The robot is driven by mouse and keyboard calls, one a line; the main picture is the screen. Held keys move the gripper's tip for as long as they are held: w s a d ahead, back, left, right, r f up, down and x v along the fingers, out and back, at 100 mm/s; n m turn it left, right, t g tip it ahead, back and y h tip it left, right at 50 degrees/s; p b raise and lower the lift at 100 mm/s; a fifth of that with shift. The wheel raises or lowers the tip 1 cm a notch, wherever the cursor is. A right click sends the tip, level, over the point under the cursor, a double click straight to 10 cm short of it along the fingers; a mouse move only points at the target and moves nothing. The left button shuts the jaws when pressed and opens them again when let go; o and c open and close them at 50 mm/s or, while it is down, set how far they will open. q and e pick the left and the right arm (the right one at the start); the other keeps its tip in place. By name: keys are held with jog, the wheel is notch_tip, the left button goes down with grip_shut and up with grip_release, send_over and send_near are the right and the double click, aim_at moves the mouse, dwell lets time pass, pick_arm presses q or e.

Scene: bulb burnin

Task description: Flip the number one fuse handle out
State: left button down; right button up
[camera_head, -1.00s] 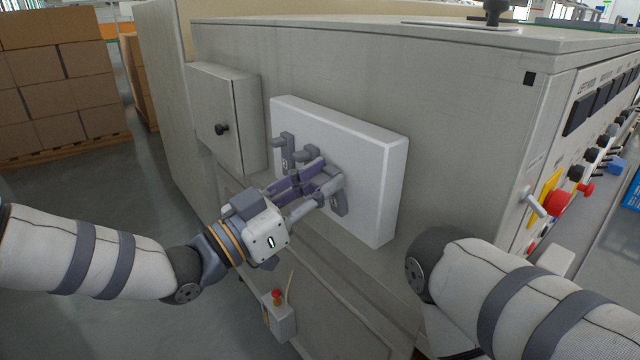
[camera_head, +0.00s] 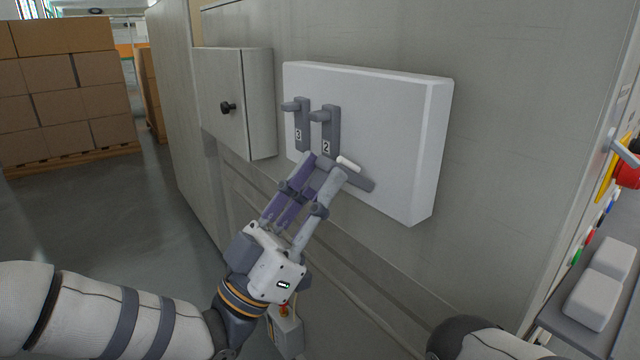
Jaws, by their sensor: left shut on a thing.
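The white fuse panel (camera_head: 400,130) is mounted on the side of the grey machine. Fuse handles marked 3 (camera_head: 301,122) and 2 (camera_head: 327,128) stand upright on it, with their knobs sticking out. The number one fuse handle (camera_head: 357,178) is the rightmost, at the panel's lower part. Its grey body slants down to the right, and a pale piece shows beside its top. Its number does not show. My left gripper (camera_head: 328,168) is shut on this handle from below, its fingers hiding part of it. My right gripper is out of view.
A grey wall box (camera_head: 235,100) with a black knob is left of the panel. A small box (camera_head: 286,328) hangs below my left gripper. A control panel with a red button (camera_head: 628,172) is at the right edge. Stacked cartons (camera_head: 70,85) stand at the far left.

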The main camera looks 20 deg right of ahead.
pick_arm(q)
jog(key=shift+f, duration=0.65)
jog(key=c, duration=1.5)
grip_release()
jog(key=shift+d, duration=0.2)
jog(key=v, duration=1.2)
jog(key=shift+r, duration=0.2)
